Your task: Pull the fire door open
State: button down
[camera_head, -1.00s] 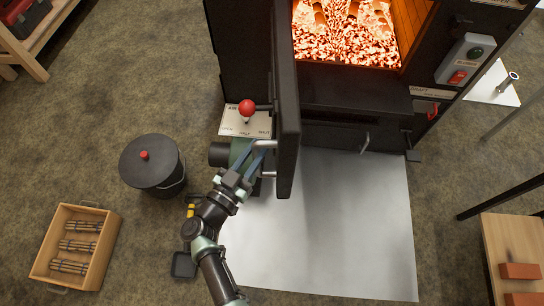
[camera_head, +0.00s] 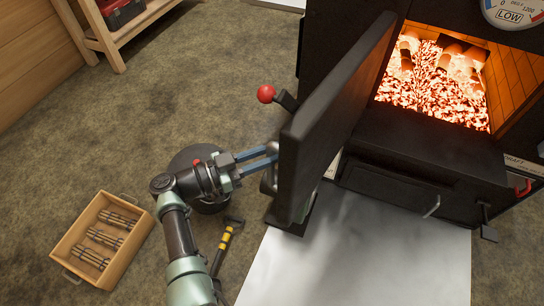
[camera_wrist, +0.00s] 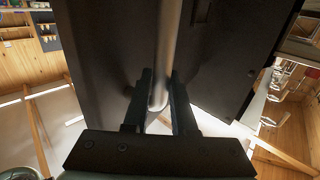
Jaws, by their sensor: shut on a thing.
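The fire door (camera_head: 335,110), a thick dark slab, stands wide open at the left of the glowing firebox opening (camera_head: 435,85). It shows nearly edge-on in the head view, and its dark face fills much of the wrist view (camera_wrist: 220,60). My gripper (camera_head: 273,158) is at the door's left, outer side, shut on the door handle (camera_wrist: 168,50). In the wrist view the handle is a pale metal bar running between the two fingers (camera_wrist: 161,90). The door hides most of the handle in the head view.
A lever with a red knob (camera_head: 266,94) stands left of the door. A dark lidded bucket (camera_head: 190,160) is partly behind my arm. A wooden crate (camera_head: 75,245) and a yellow-handled tool (camera_head: 226,240) lie on the floor. The pale floor sheet (camera_head: 365,260) is clear.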

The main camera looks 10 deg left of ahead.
jog(key=shift+w+d+r, duration=0.1)
jog(key=shift+w+r, duration=0.05)
jog(key=shift+r, duration=0.05)
jog(key=c, duration=0.7)
grip_release()
jog(key=shift+d+f, duration=0.1)
jog(key=shift+c, duration=0.2)
jog(key=v, duration=1.3)
jog(key=shift+b, duration=0.4)
